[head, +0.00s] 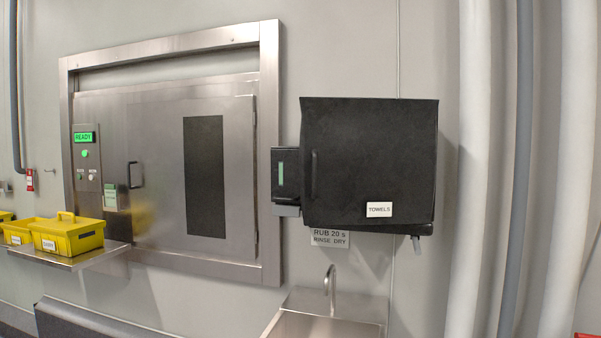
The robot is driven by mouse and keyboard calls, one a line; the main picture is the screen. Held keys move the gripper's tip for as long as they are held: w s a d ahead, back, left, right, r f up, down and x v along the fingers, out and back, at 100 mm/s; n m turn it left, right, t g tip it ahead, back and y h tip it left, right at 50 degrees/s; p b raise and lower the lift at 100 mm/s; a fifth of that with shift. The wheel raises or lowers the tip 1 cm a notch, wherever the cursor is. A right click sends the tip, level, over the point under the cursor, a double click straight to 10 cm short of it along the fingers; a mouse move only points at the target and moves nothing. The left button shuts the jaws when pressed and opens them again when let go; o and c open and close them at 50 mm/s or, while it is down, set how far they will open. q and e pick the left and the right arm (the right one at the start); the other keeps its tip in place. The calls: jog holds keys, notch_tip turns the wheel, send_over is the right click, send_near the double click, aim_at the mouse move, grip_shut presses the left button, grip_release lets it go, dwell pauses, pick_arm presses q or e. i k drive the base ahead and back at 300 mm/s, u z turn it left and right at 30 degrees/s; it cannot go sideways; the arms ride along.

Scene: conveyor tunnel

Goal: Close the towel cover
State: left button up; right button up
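The black towel cabinet (370,150) hangs on the wall right of centre in the head view. Its dark front cover carries a white "TOWELS" label (379,209) at the lower right. A vertical dark handle (314,174) stands near the cover's left edge. No opening into the cabinet shows, and I cannot tell whether the cover is fully shut or slightly ajar. A light tip (416,243) pokes out below the cabinet's lower right. Neither of my grippers is in view.
A dark dispenser (286,176) adjoins the cabinet's left side. A steel sink (327,322) with a faucet (330,289) sits below. White pipes (472,170) stand at right. A steel door (160,165) and a shelf (85,259) with yellow boxes (66,237) are at left.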

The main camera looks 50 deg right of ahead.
aim_at(363, 160)
jog(key=z, duration=0.75)
jog(key=i, duration=1.1)
jog(key=z, duration=0.85)
